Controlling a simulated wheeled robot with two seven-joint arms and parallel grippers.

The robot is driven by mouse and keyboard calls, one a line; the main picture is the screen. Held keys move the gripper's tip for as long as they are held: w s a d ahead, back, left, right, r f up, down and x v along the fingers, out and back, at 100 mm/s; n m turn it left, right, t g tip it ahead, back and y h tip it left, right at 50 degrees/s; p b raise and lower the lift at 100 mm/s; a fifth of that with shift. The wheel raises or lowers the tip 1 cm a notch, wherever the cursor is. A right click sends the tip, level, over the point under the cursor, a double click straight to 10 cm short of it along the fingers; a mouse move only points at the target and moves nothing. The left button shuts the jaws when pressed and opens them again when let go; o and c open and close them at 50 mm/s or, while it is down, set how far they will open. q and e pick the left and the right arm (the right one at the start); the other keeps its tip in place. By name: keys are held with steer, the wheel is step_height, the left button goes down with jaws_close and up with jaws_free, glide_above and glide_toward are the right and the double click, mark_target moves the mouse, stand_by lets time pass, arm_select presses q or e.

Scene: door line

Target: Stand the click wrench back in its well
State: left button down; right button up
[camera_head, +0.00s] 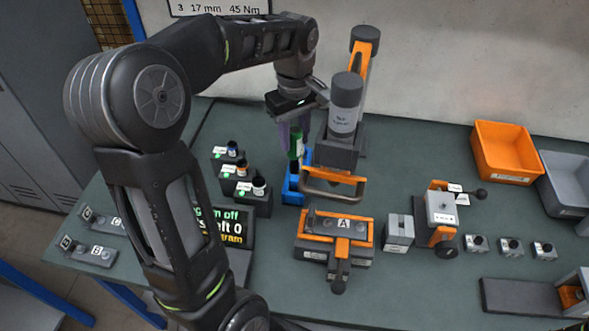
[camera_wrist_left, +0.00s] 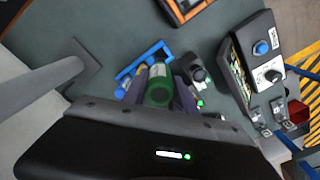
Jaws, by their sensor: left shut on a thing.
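My left gripper (camera_head: 291,138) is shut on a green-handled tool, which I take for the click wrench (camera_head: 297,146). In the left wrist view the green, round handle end (camera_wrist_left: 158,88) points toward the camera between the fingers. The tool appears roughly upright, and its lower end is hidden. A blue open-topped holder (camera_head: 291,190) stands on the bench just below the gripper. Its blue rim also shows in the left wrist view (camera_wrist_left: 140,62), around or behind the tool. I cannot tell whether the tool is inside it. My right gripper is out of view.
Several dark blocks with knobs (camera_head: 258,190) stand left of the holder. A tall grey-and-orange press (camera_head: 344,110) stands close to its right. An orange fixture marked A (camera_head: 335,235) lies in front. An orange bin (camera_head: 506,152) is at the back right.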

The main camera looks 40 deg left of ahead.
mark_target(295, 155)
arm_select(q)
step_height(295, 155, down, 6)
steer(key=shift+r, duration=0.1)
steer(key=shift+f+p, duration=0.45)
steer(key=shift+f, duration=1.8)
steer(key=shift+f, duration=0.25)
steer(key=c, duration=1)
jaws_free()
steer(key=shift+r, duration=0.1)
step_height(295, 155, up, 12)
steer(key=shift+r+b, duration=0.2)
steer(key=shift+b, duration=0.45)
